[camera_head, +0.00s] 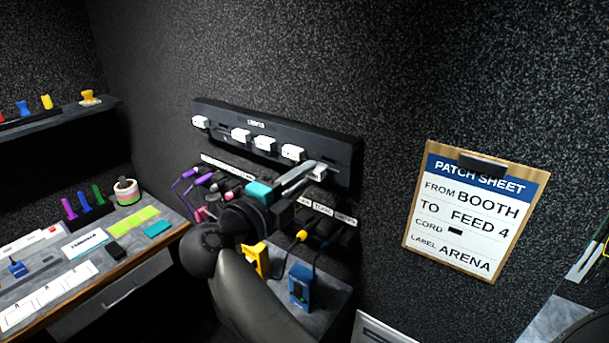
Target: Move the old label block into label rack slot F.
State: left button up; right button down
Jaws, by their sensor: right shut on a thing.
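The label rack (330,142) is a long black bar on the dark wall, with several white label blocks in a row along it. One white block (200,122) sits at its left end, and others sit near the middle. My right gripper (312,172) reaches up to the lower right part of the rack. It is shut on a white label block (320,174), which shows at the fingertips just below the rack's front edge. I cannot tell whether this block touches the rack. The slot letters are too small to read.
A patch panel with cords (301,236) lies below the rack, partly hidden by my right arm. A clipboard patch sheet (470,212) hangs to the right, reading label ARENA. A desk (165,240) with cards and markers stands left. A yellow device and a blue device (300,287) sit below.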

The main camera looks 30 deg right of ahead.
aim_at(317, 168)
jog(key=shift+p, duration=0.45)
dwell(1.0)
jog(key=shift+p+x, duration=0.4)
jog(key=shift+x, duration=1.6)
jog(key=c, duration=0.7)
grip_release()
jog(key=shift+o, duration=0.2)
jog(key=shift+a, duration=0.15)
